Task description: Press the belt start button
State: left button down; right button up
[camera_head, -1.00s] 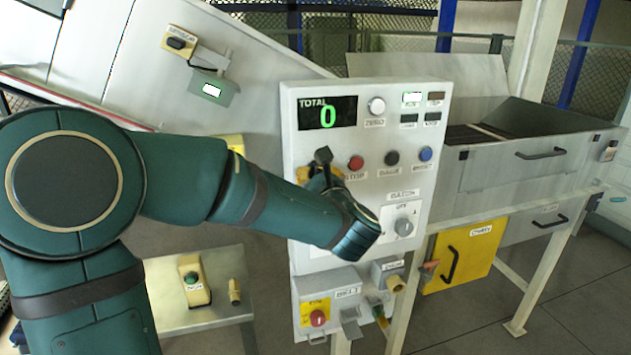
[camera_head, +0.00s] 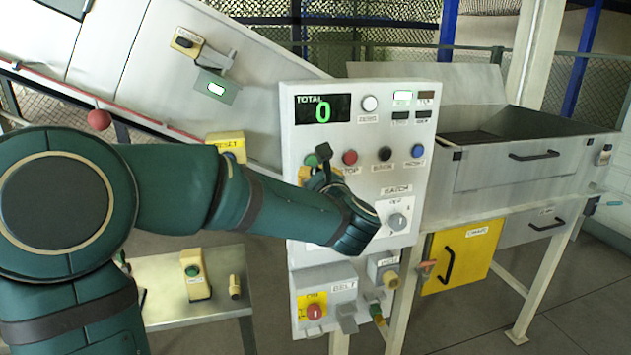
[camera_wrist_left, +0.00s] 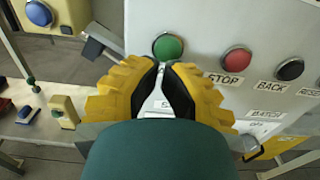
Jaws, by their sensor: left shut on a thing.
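A green button (camera_wrist_left: 168,47) sits on the grey control panel (camera_wrist_left: 205,25), left of the red STOP button (camera_wrist_left: 236,60); the head view also shows it (camera_head: 323,152). My left gripper (camera_wrist_left: 160,66) is at the panel, its yellow fingertips together just below the green button in the wrist view. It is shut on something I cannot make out. Whether the tips touch the button is unclear. A label behind the fingers is mostly hidden. A BELT box (camera_head: 343,290) with a red button (camera_head: 314,311) on a yellow plate hangs lower on the panel. My right gripper is not in view.
The display (camera_head: 323,109) reads TOTAL 0. Black (camera_head: 385,154) and blue (camera_head: 417,151) buttons and a BATCH knob (camera_head: 397,221) are close by. A side table (camera_head: 160,318) holds another green-button box (camera_head: 194,274). A metal bin (camera_head: 500,170) stands right.

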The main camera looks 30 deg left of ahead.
pick_arm(q)
jog(key=v, duration=1)
jog(key=shift+b, duration=0.35)
jog(key=shift+w, duration=0.1)
jog(key=w+d+f+m+h, duration=0.2)
jog(key=d+f+m+h, duration=0.15)
jog(key=f+m, duration=0.5)
jog(key=w+d+f+m+h, duration=0.3)
jog(key=f+m+h, duration=0.1)
jog(key=f+m, duration=0.5)
jog(key=w+d+f+m+h, duration=0.2)
jog(key=d+f+m+h, duration=0.2)
jog(key=f+m, duration=0.45)
jog(key=s+d+f+m+g+h, duration=0.2)
jog(key=s+f+m+g, duration=0.1)
jog(key=s+f+m, duration=0.3)
jog(key=s+d+f+m+g+h, duration=0.2)
jog(key=s+f+m, duration=0.4)
jog(key=f, duration=0.4)
jog(key=s+d+f+m+g+h, duration=0.2)
jog(key=s+f+m+g, duration=0.3)
jog(key=s+f, duration=0.3)
jog(key=shift+s+d+f+m, duration=0.3)
jog(key=shift+d+f+m, duration=0.3)
jog(key=shift+d, duration=0.2)
